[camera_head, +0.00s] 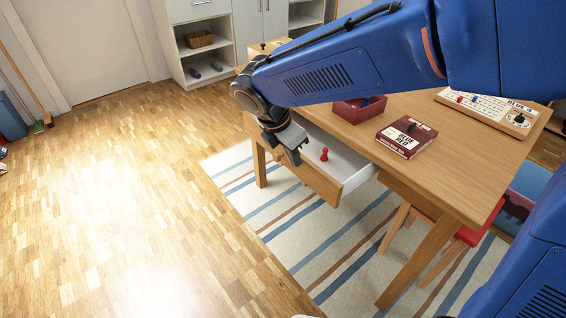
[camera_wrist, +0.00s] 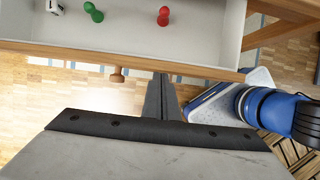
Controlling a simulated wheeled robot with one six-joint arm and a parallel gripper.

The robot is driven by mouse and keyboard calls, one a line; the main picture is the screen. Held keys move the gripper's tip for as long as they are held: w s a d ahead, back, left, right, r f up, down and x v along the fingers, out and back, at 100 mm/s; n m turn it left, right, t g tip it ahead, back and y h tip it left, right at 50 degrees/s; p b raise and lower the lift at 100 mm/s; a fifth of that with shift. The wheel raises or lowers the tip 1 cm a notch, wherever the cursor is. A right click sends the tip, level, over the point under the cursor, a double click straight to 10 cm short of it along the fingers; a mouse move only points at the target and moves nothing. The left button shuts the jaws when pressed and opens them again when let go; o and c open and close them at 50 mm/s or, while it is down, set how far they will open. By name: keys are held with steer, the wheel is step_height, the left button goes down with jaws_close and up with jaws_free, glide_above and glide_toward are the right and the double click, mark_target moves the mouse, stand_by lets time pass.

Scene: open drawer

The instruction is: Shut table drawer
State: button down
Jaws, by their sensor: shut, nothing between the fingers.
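The wooden table (camera_head: 470,170) has its drawer (camera_head: 320,187) pulled open, showing a white inside. In the wrist view the drawer front (camera_wrist: 205,63) runs across the top, with a round wooden knob (camera_wrist: 117,75) left of my fingers. My gripper (camera_head: 295,157) is shut and empty, its fingers (camera_wrist: 163,80) pointing at the outer face of the drawer front. I cannot tell whether they touch it. A red pawn (camera_head: 324,154) stands in the drawer. The wrist view also shows a green pawn (camera_wrist: 93,12) and a white die (camera_wrist: 55,7) inside.
On the tabletop are a dark red box (camera_head: 406,136), a red tray (camera_head: 358,110) and a white game board (camera_head: 487,110). A red stool (camera_head: 468,236) stands under the table's right side. The floor (camera_head: 130,200) left of the table is clear, beside a striped rug (camera_head: 300,235).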

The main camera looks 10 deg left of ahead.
steer(key=w+d, duration=0.6)
steer(key=w, duration=0.1)
steer(key=w+d, duration=0.3)
steer(key=shift+w, duration=0.2)
steer(key=shift+a, duration=0.1)
